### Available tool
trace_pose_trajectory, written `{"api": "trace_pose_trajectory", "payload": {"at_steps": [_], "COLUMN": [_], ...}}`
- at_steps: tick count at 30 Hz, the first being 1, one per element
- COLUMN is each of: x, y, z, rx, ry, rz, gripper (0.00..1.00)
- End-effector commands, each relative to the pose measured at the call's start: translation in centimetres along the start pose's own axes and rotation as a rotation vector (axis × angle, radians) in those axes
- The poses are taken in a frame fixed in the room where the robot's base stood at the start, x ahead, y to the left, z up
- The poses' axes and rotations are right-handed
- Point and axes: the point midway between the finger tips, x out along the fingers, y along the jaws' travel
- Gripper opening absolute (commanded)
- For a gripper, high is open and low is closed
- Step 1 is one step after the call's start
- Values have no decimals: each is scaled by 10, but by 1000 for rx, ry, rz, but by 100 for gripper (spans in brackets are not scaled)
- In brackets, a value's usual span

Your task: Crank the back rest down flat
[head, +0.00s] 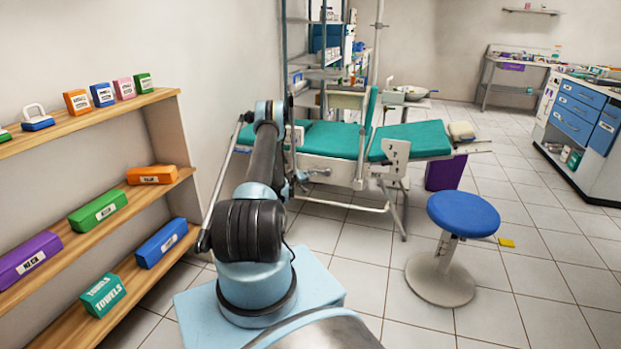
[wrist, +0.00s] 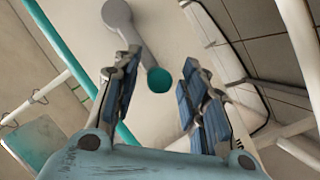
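The treatment chair (head: 335,139) has teal cushions on a pale metal frame. One narrow teal panel (head: 370,106) stands nearly upright at its middle, and a teal section (head: 425,138) extends to the right; I cannot tell for sure which is the back rest. In the wrist view, a crank shows as a grey arm (wrist: 133,36) with a round teal knob (wrist: 160,80). My gripper (wrist: 160,65) is open, with blue-padded fingers to either side of the knob in the picture. No contact shows, and the depth between them is unclear. In the head view my arm partly covers the chair's near side.
A blue stool (head: 463,214) stands at the chair's right front. A wooden shelf (head: 90,118) with coloured boxes lines the left wall. Blue-drawer cabinets (head: 578,112) stand at the right. Pale chair tubes (wrist: 290,125) run close to the gripper.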

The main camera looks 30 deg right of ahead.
Motion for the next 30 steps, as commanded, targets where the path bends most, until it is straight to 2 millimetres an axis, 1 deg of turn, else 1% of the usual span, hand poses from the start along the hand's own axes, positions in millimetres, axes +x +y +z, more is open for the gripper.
{"api": "trace_pose_trajectory", "payload": {"at_steps": [3, 6, 14, 15, 17, 18, 20, 26, 30], "x": [7, 10, 11, 11, 11, 11, 11, 10, 9], "y": [0, -1, 0, 0, 0, 0, 0, -1, -4], "z": [0, 0, 1, 1, 1, 1, 1, 0, -6], "rx": [0, 0, 0, 0, 0, 0, 0, 2, 15], "ry": [1, 2, 2, 2, 2, 2, 2, 3, 5], "rz": [-1, -2, -2, -2, -2, -2, -2, -4, -12], "gripper": [40, 40, 40, 35, 22, 12, 0, 0, 0]}}
